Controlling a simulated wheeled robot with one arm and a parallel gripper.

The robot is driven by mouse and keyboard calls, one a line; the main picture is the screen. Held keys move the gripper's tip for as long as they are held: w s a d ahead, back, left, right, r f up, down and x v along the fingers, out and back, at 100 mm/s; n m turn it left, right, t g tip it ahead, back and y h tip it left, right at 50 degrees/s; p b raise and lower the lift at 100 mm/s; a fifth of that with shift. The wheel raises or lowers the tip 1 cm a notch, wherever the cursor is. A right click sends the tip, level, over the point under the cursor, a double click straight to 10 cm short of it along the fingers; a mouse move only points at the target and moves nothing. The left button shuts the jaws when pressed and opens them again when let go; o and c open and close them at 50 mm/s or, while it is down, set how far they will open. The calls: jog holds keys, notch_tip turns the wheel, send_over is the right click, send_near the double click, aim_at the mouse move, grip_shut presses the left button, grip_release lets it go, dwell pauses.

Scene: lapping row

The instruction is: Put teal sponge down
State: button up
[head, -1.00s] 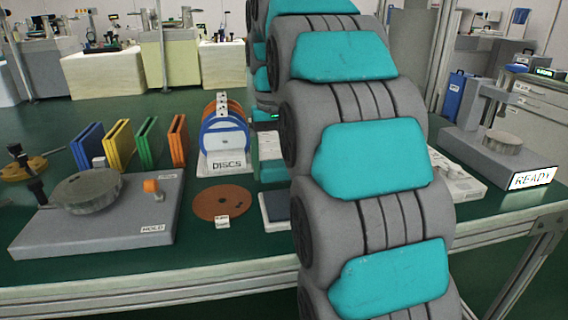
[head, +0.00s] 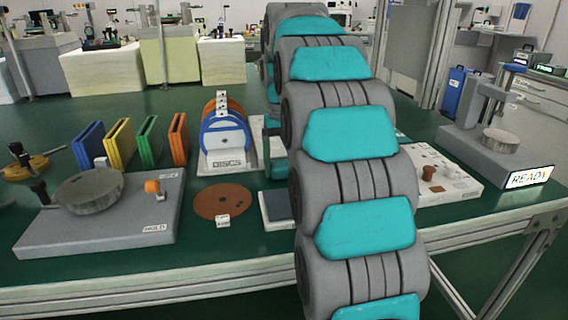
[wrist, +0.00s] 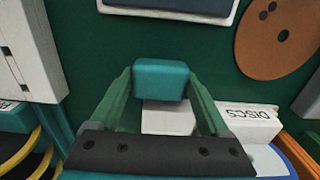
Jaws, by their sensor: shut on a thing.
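The teal sponge (wrist: 161,79) is a small block held between the fingertips of my gripper (wrist: 161,88) in the wrist view. It hangs over the green bench top (wrist: 90,50), and I cannot tell how high. The two green fingers are shut on its sides. A white block (wrist: 170,118) shows behind it, partly hidden. In the head view my grey and teal arm covers most of the gripper, and I cannot make out the sponge there.
A disc rack (head: 226,140) stands left of my arm, with a brown disc (head: 222,201) and dark pad (head: 277,206) in front. A white tray (head: 455,185) and "READY" machine (head: 480,145) are at right.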

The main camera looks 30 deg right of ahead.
jog(key=shift+f, duration=0.2)
jog(key=o, duration=1)
jog(key=shift+o, duration=0.2)
